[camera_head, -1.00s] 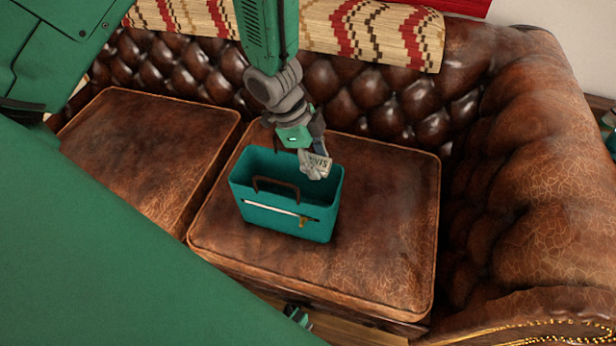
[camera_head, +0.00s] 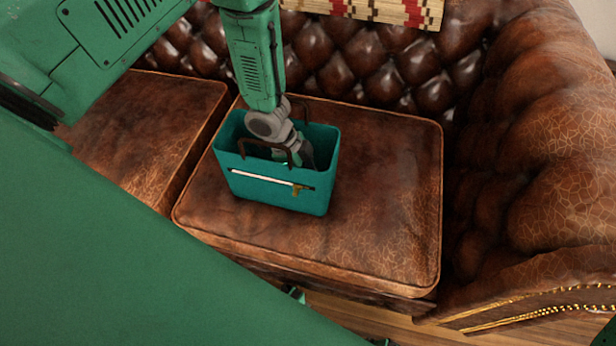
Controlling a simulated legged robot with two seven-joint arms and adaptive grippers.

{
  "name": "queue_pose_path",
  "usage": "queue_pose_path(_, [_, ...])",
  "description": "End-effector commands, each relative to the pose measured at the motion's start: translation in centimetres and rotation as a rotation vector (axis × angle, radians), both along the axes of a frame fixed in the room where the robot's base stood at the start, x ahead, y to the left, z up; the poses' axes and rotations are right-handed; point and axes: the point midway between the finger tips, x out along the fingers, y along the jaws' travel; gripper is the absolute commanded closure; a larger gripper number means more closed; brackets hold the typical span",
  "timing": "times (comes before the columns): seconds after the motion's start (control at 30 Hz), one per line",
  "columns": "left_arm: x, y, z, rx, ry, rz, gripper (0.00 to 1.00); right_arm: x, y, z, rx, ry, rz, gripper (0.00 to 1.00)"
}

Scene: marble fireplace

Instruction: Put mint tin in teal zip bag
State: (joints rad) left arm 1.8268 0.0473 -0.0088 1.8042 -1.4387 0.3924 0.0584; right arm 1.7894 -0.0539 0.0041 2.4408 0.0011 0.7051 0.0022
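The teal zip bag (camera_head: 258,186) stands upright and open at the top on the right seat cushion, with two brown handles and a pale zip line across its front. My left gripper (camera_head: 302,156) reaches down from above into the bag's mouth. Its fingertips are partly hidden behind the front wall and handle, so I cannot tell whether it is open or shut. The mint tin is not visible now. My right gripper is not in view.
The bag rests on a brown leather sofa cushion (camera_head: 375,200), with clear room to its right. The tufted backrest (camera_head: 350,65) rises behind, and the rounded armrest (camera_head: 535,150) stands at the right. A second cushion (camera_head: 150,130) lies to the left.

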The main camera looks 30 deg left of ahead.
Motion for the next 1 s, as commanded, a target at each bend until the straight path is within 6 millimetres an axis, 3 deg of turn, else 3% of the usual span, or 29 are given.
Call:
queue_pose_path(0.1, [-0.1,0.1,-2.3,-0.002,0.003,0.003,0.90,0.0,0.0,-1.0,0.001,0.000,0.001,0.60])
queue_pose_path(0.2, [-0.1,0.0,-3.4,0.001,0.003,0.003,0.90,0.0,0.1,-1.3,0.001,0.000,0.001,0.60])
queue_pose_path(0.57, [0.0,-0.1,-3.6,0.004,0.002,0.001,0.90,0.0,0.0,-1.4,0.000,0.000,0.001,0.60])
queue_pose_path(0.6, [0.0,-0.1,-3.5,0.003,0.002,0.001,0.48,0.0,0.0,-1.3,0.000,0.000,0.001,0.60])
queue_pose_path(0.63, [0.0,-0.1,-3.5,0.003,0.002,0.001,0.41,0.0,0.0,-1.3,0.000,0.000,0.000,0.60])
queue_pose_path(1.0, [0.0,0.0,-3.2,0.002,0.001,0.002,0.41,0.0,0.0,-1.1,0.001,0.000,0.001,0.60])
